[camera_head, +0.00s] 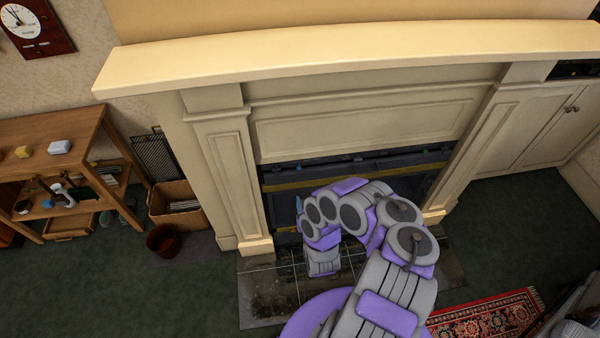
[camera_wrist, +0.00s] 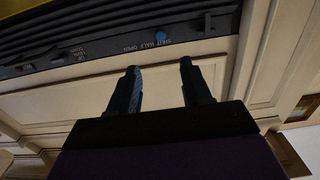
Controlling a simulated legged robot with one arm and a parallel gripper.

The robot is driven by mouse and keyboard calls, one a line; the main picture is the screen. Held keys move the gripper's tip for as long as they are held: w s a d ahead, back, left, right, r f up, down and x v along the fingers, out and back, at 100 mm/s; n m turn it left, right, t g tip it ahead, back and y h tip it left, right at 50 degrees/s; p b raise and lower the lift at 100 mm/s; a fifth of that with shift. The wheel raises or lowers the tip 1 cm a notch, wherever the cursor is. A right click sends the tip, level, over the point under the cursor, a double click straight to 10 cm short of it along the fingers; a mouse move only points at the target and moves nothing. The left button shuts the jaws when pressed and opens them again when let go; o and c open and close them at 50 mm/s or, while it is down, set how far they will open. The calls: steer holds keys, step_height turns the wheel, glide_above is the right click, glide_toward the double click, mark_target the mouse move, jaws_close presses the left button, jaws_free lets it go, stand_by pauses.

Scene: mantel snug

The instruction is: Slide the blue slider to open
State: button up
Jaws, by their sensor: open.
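The blue slider (camera_wrist: 162,35) is a small round blue knob on the dark top strip of the fireplace, in the wrist view. It sits near the right end of pale upside-down lettering that seems to read shut, half, open. My gripper (camera_wrist: 160,68) is open and empty, its two dark fingers apart. In the picture the slider lies just beyond the fingertips, roughly between them; they do not appear to touch it.
The mantel shelf (camera_head: 330,55) overhangs the fireplace. A bin (camera_head: 163,241), a box (camera_head: 178,206) and a wooden table (camera_head: 50,132) stand left. A red rug (camera_head: 488,318) lies right.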

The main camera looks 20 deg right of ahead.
mark_target(299, 169)
steer(key=shift+b+x, duration=1.9)
steer(key=shift+x, duration=5.45)
jaws_close()
